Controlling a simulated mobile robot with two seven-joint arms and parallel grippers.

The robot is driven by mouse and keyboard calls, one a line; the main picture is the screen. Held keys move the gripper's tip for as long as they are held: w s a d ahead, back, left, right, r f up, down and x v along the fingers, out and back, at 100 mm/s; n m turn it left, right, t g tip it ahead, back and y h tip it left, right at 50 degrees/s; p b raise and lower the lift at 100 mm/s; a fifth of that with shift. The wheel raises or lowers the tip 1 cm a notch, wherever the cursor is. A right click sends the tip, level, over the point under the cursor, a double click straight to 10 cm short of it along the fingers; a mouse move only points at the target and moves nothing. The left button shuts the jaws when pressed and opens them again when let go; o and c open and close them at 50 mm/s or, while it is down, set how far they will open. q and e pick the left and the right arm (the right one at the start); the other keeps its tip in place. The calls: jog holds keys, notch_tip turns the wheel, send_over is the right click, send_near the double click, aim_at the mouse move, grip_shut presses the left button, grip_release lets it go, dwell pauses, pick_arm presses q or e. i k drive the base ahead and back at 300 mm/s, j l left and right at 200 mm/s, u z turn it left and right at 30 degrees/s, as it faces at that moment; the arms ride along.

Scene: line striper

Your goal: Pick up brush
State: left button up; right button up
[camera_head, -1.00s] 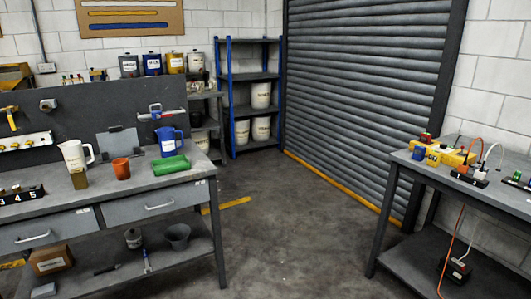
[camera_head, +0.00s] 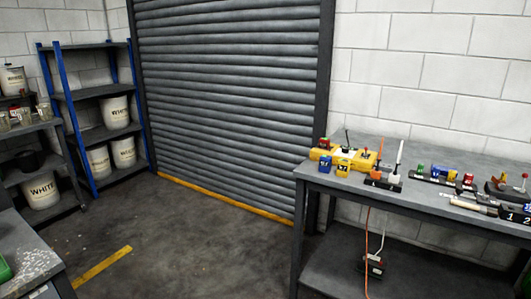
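I cannot clearly make out a brush. A long thin tan and grey item (camera_head: 474,206) lies near the front edge of the right workbench (camera_head: 322,180), toward its right end. It is too small to tell whether it is the brush. Neither of my grippers is in view.
The right workbench also holds a yellow box unit (camera_head: 345,157), small coloured blocks and a black numbered strip (camera_head: 514,216). A corner of the left workbench (camera_head: 32,262) shows at lower left. A blue-framed shelf (camera_head: 72,120) holds white buckets. The floor (camera_head: 190,240) between is clear.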

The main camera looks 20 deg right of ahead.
aim_at(492, 212)
jog(key=i+l+z, duration=0.1)
jog(key=i+z, duration=0.2)
jog(key=z, duration=0.15)
jog(key=i+z, duration=0.35)
jog(key=z, duration=0.15)
jog(key=i+j+z, duration=0.2)
jog(key=z, duration=0.25)
jog(key=i, duration=0.1)
